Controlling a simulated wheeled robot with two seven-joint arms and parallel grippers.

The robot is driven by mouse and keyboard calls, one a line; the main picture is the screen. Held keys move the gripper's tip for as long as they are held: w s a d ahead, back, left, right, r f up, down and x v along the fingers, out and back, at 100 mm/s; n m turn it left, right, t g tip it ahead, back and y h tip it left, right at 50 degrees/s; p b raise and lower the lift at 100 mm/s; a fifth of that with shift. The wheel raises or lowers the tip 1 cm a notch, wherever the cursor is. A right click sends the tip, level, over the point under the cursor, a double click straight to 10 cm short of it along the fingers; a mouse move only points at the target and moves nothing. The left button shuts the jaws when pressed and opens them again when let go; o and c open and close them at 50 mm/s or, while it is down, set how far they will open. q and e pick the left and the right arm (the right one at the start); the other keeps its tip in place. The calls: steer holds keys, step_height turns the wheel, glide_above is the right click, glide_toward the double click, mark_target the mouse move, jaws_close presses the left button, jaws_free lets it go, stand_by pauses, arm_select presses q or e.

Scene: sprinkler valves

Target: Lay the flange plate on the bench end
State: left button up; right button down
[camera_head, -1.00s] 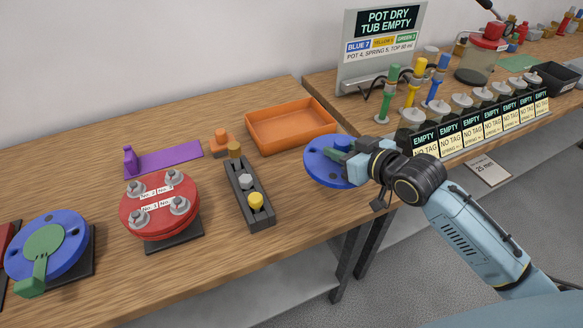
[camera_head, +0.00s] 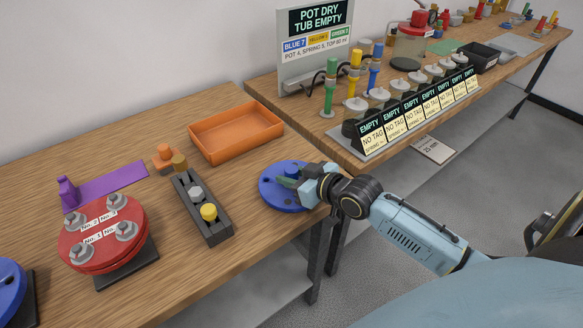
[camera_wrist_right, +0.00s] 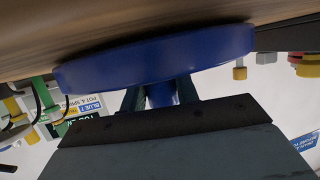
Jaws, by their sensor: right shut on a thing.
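The flange plate is a blue disc (camera_head: 272,193) with holes and a central stem. In the head view it is at the right end of the wooden bench (camera_head: 150,210), close to the front edge. My right gripper (camera_head: 300,184) is shut on its stem from the right. In the right wrist view the plate (camera_wrist_right: 155,58) is close along the wood, and the stem (camera_wrist_right: 161,94) is between the fingers. I cannot tell whether the plate touches the wood. My left gripper is not in view.
An orange tray (camera_head: 236,146) is behind the plate. A dark block with pegs (camera_head: 205,228) and a red flange with bolts (camera_head: 95,250) are to the left. A second bench with a row of labelled pots (camera_head: 420,100) is to the right, past a narrow gap.

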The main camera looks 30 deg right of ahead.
steer(key=shift+w+r, duration=0.1)
steer(key=shift+r, duration=0.05)
steer(key=c, duration=1.4)
jaws_free()
steer(key=shift+f, duration=0.3)
steer(key=o, duration=0.3)
steer(key=shift+o, duration=0.2)
steer(key=shift+r, duration=0.1)
steer(key=p+v, duration=0.2)
steer(key=v, duration=0.9)
steer(key=shift+s+d+r, duration=0.1)
steer(key=shift+s+r, duration=0.1)
steer(key=shift+s, duration=0.4)
